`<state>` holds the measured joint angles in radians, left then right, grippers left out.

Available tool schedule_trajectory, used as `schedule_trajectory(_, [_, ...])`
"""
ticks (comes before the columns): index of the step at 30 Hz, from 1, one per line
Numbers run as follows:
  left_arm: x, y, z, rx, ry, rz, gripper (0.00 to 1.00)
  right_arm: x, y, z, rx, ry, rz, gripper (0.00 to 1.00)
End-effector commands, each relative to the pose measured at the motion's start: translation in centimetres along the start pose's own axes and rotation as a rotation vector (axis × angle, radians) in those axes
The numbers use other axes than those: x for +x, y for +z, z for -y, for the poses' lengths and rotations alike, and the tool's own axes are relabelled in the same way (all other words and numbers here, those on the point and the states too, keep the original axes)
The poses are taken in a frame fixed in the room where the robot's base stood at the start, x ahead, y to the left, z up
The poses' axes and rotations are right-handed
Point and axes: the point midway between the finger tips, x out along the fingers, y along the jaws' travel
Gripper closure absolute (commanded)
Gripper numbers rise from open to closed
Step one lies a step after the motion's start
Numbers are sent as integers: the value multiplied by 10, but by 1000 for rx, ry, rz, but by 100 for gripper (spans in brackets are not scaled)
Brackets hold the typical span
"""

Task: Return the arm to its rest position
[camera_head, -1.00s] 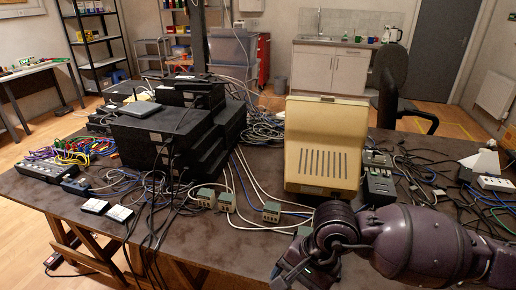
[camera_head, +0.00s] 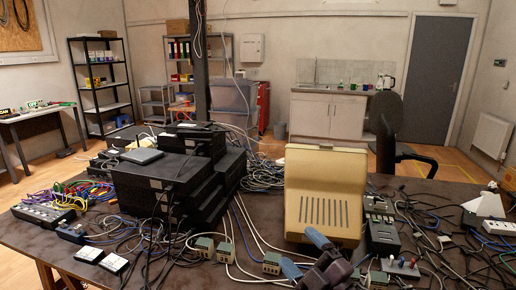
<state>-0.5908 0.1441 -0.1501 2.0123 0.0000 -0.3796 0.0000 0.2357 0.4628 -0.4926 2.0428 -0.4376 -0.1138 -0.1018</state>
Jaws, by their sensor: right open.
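My right gripper (camera_head: 305,254) shows at the bottom edge of the head view, right of centre. Its two fingers are spread apart with nothing between them, and it points toward the left and away from me. It is in front of the beige monitor-like case (camera_head: 325,205), over the near part of the table. One finger overlaps the lower edge of that case in the picture; I cannot tell whether they touch. The rest of my right arm is mostly below the frame. My left gripper is not in view.
The dark table (camera_head: 100,215) carries stacked black network boxes (camera_head: 165,185), tangled cables and small green-grey connector boxes (camera_head: 225,252). A black power unit (camera_head: 383,237) stands right of the beige case. A chair (camera_head: 392,135) stands behind the table.

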Motion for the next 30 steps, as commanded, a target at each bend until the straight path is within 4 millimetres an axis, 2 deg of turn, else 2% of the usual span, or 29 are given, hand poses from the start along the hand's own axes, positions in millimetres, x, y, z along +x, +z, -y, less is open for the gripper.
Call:
schedule_trajectory(1, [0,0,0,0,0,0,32,-16,22,9,118,1,101,19])
schedule_trajectory(6, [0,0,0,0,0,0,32,-77,84,44,459,15,401,19])
schedule_trajectory(8, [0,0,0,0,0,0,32,-102,100,58,558,23,496,19])
schedule_trajectory(12, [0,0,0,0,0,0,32,-167,127,91,732,49,681,19])
schedule_trajectory(17, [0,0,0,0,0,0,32,-244,140,123,856,99,850,19])
schedule_trajectory(21, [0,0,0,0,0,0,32,-306,140,146,899,128,981,19])
schedule_trajectory(24, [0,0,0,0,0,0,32,-338,133,161,921,130,1045,19])
schedule_trajectory(27, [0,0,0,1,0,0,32,-356,127,171,935,125,1084,19])
schedule_trajectory(30, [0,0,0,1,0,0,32,-366,124,176,938,120,1102,19])
